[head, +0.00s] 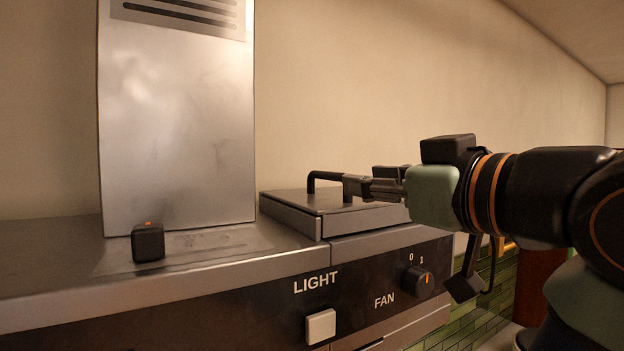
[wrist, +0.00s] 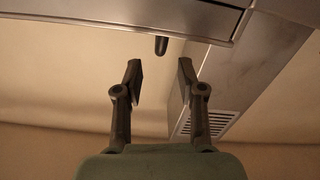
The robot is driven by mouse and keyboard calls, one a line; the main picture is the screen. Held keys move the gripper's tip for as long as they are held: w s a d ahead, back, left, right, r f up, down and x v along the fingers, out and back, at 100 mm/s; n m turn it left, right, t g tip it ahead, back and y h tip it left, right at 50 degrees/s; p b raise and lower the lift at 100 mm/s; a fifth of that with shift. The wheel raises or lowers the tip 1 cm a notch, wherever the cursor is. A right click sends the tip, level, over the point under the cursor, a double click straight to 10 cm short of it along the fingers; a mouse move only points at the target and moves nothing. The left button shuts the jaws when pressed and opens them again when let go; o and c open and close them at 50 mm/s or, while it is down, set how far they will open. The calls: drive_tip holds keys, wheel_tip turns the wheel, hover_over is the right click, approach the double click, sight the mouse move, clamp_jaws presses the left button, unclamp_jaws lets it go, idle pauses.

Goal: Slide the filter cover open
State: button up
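The filter cover (head: 335,207) is a flat grey metal lid on top of the hood unit, right of the steel column. A black bar handle (head: 327,176) stands on it, and its dark end (wrist: 161,46) shows in the wrist view. My gripper (head: 362,189) reaches in from the right at handle height, its tips by the handle's right end. In the wrist view my gripper (wrist: 160,75) has its two fingers apart with nothing between them. The handle end lies just beyond the fingertips, roughly centred between them. The head view hides whether they touch.
A tall steel column (head: 175,120) rises left of the cover, with a small black block (head: 148,242) before it. The front panel has a LIGHT button (head: 320,326) and a FAN knob (head: 418,282). The wall behind is bare.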

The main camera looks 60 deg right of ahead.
sight(338, 178)
drive_tip(key=p+x, duration=0.2)
drive_tip(key=x, duration=0.4)
drive_tip(key=shift+w+d, duration=0.2)
drive_tip(key=shift+w, duration=0.05)
drive_tip(key=shift+w+d, duration=0.35)
drive_tip(key=shift+w, duration=0.1)
clamp_jaws()
